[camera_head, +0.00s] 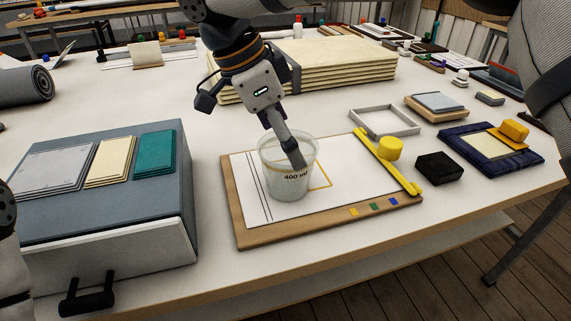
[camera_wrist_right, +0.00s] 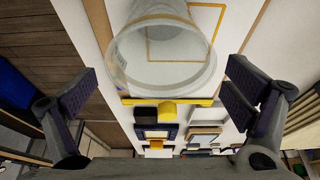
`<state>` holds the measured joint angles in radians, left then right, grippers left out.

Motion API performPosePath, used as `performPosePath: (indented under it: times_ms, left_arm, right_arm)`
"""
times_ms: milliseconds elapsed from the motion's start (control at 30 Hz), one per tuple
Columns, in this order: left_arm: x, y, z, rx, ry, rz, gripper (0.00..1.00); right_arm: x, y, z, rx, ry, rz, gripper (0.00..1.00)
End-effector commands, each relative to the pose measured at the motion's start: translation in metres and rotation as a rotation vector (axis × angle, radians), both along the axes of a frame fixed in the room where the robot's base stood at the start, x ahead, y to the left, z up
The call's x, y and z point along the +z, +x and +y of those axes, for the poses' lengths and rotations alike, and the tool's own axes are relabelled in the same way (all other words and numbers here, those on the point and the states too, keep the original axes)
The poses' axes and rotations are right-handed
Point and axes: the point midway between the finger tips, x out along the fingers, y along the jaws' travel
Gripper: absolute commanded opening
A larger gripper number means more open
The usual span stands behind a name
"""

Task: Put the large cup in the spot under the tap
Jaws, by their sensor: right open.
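A clear large cup (camera_head: 287,180) marked "400 ml" stands upright on a white sheet on a tan board (camera_head: 240,235). A yellow outlined square (camera_head: 326,178) is printed on the sheet, partly behind the cup. My right gripper (camera_head: 292,150) comes down from above, its tip overlapping the cup's rim; the head view does not show whether it is inside or behind it. In the right wrist view the gripper (camera_wrist_right: 160,90) is open, fingers spread wide, with the cup (camera_wrist_right: 163,55) just beyond and between them. No tap is recognizable. My left gripper is not in view.
A yellow bar with a knob (camera_head: 390,150) lies along the board's right edge. A black block (camera_head: 437,167) and a navy tray (camera_head: 490,152) are to its right. A blue-grey drawer box (camera_head: 150,215) stands left. Stacked cream sheets (camera_head: 345,75) lie behind.

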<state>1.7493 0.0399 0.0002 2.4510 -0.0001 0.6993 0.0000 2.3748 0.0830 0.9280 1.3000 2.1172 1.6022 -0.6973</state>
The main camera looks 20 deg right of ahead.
Motion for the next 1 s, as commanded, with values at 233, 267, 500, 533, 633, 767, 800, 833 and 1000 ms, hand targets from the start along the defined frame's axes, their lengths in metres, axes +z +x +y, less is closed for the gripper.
performPosePath:
  times_ms: [233, 267, 500, 533, 633, 767, 800, 833, 1000]
  left_arm:
    - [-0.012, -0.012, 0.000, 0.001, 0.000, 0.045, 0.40]
    - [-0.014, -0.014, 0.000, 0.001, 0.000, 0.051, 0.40]
    - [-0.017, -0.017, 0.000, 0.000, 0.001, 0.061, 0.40]
    - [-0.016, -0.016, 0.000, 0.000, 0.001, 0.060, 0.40]
    - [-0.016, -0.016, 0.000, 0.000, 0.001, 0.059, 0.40]
    - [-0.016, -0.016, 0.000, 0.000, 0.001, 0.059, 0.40]
    - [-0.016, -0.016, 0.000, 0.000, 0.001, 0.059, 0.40]
    - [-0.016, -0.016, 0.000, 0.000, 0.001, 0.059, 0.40]
    - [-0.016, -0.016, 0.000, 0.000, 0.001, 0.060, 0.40]
  right_arm:
    - [-0.045, -0.002, -0.012, 0.000, -0.002, 0.011, 0.96]
    - [-0.050, -0.002, -0.014, 0.000, -0.001, 0.011, 0.96]
    - [-0.060, -0.002, -0.021, -0.001, -0.001, -0.002, 0.96]
    - [-0.060, -0.002, -0.020, -0.002, -0.001, -0.003, 0.96]
    - [-0.059, -0.002, -0.020, -0.002, -0.001, -0.004, 0.89]
    - [-0.059, -0.002, -0.020, -0.002, -0.002, -0.003, 0.62]
    - [-0.059, -0.002, -0.021, -0.002, -0.002, -0.003, 0.60]
    - [-0.060, -0.002, -0.020, -0.002, -0.002, -0.003, 0.59]
    - [-0.060, -0.002, -0.021, -0.002, -0.002, -0.001, 0.57]
